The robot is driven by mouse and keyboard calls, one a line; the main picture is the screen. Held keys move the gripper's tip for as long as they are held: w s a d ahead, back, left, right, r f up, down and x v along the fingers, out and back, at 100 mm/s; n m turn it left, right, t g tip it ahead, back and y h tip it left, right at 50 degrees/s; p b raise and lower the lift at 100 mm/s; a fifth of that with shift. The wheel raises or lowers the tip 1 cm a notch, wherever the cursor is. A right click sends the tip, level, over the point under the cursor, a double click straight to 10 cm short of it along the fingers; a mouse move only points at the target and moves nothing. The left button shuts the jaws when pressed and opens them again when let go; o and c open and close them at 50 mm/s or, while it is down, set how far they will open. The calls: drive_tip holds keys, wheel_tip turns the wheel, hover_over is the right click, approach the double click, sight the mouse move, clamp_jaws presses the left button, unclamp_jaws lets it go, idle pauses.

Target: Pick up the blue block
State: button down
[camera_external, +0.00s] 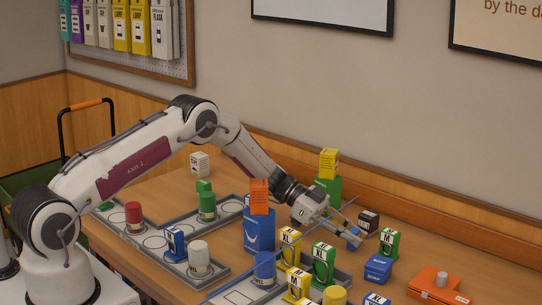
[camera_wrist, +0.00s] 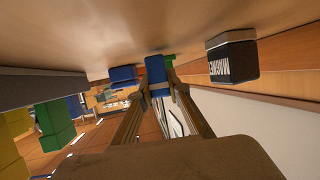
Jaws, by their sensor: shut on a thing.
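The small blue block (camera_wrist: 157,70) is between the two fingertips of my gripper (camera_wrist: 159,91) in the wrist view, where the scene appears upside down. In the external view it shows as a small blue piece (camera_external: 354,238) at the end of my gripper (camera_external: 349,234), right of the middle of the table. My gripper is shut on it and reaches in low and nearly level. The fingers cover part of the block. I cannot tell whether it touches the table.
A black block (camera_external: 368,222) stands close by, also in the wrist view (camera_wrist: 232,60). A green block (camera_external: 389,243) and a flat blue box (camera_external: 378,268) are nearby.

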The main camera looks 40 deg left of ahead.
sight(355, 230)
drive_tip(key=shift+r, duration=4.6)
